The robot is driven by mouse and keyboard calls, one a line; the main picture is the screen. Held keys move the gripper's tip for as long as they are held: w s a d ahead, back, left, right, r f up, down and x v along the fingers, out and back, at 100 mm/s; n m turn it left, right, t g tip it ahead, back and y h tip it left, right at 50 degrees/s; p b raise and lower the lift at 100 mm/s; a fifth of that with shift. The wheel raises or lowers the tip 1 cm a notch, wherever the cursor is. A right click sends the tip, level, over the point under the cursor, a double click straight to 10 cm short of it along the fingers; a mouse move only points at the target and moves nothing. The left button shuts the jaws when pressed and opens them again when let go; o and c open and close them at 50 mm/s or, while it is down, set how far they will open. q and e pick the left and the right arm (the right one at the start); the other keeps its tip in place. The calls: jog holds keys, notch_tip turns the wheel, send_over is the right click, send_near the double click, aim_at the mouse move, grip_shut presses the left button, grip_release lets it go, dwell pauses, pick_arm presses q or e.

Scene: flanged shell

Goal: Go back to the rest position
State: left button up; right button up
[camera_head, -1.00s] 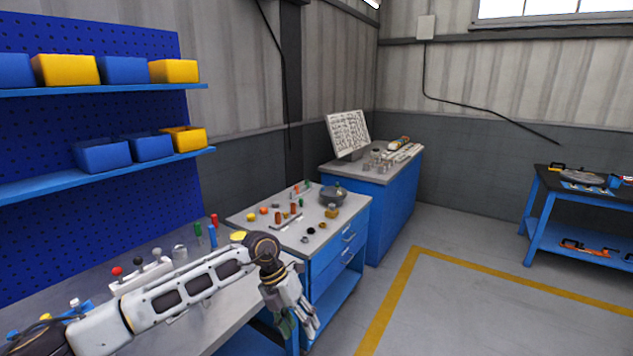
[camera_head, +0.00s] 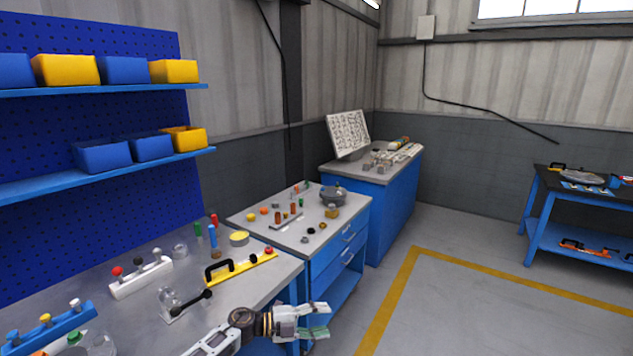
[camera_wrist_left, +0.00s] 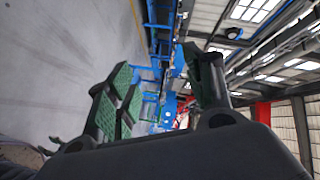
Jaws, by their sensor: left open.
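My left gripper (camera_head: 318,320) is in the lower middle of the head view, beyond the front edge of the near workbench (camera_head: 225,298) and over the floor side. Its fingers point right, are apart and hold nothing. In the left wrist view the two green-padded fingers (camera_wrist_left: 165,90) are spread, with floor and distant blue furniture between and beside them. My left forearm comes in from the bottom edge of the head view. My right gripper is in neither view.
The near bench carries a yellow bar with a black handle (camera_head: 240,268), a clear clamp-like part with a black lever (camera_head: 185,303), a white rack (camera_head: 141,278) and a blue rack (camera_head: 52,327). A drawer cabinet (camera_head: 340,262) stands beyond. Open floor (camera_head: 490,310) lies to the right.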

pick_arm(q)
jog(key=w+a+f+n+t+y, duration=0.1)
jog(key=a+f+n+t+y, duration=0.1)
jog(key=a+f+n+t, duration=0.5)
jog(key=a+f+n+t+y, duration=0.1)
jog(key=a+f+n+y, duration=0.25)
jog(key=f, duration=0.65)
jog(key=s+a+f+n+y, duration=0.35)
jog(key=s+a+f, duration=0.2)
jog(key=f, duration=0.45)
jog(key=s+a+f+n+y, duration=0.3)
jog(key=s+a+f+n, duration=0.25)
jog(key=f, duration=0.45)
jog(key=s+a+f+n+g+y, duration=0.2)
jog(key=s+a+f+g, duration=0.15)
jog(key=s+f, duration=0.5)
jog(key=s+a+f+n+g+y, duration=0.15)
jog(key=s+a+f, duration=0.3)
jog(key=s, duration=0.65)
jog(key=s+a+f+n+g, duration=0.1)
jog(key=s+f+g, duration=0.1)
jog(key=s, duration=1)
jog(key=s+a+f+n+g+y, duration=0.1)
jog(key=s+f, duration=0.4)
jog(key=s, duration=0.8)
jog(key=shift+a+f+n+g, duration=0.2)
jog(key=shift+a+n+g, duration=0.3)
jog(key=shift+g, duration=0.7)
